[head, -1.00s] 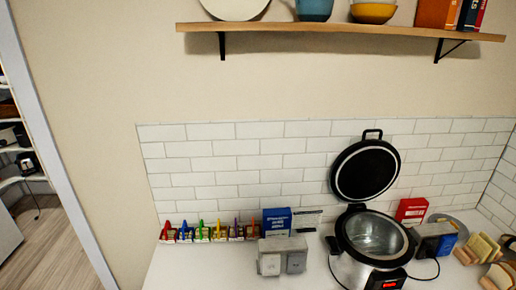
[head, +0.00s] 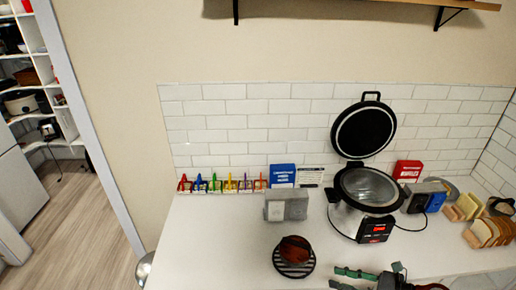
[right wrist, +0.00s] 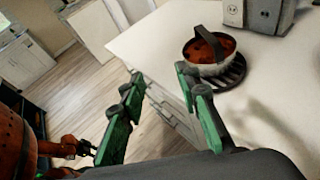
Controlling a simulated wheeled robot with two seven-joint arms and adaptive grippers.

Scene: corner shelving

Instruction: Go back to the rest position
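My right gripper (head: 353,278) is at the bottom edge of the head view, above the front of the white counter (head: 230,232). In the right wrist view its two green-padded fingers (right wrist: 163,108) stand apart with nothing between them. A red-brown rounded item with a dark handle (head: 294,248) sits on a round black slatted trivet (head: 296,270), left of the right gripper and apart from it. It also shows in the right wrist view (right wrist: 210,47), beyond the fingers. My left gripper is not in the head view; orange arm parts show at the left of the right wrist view, without clear fingertips.
A cooker (head: 368,188) stands open with its black lid raised. Bread slices (head: 485,233) stand at right. The counter's left part is clear; a doorway lies further left.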

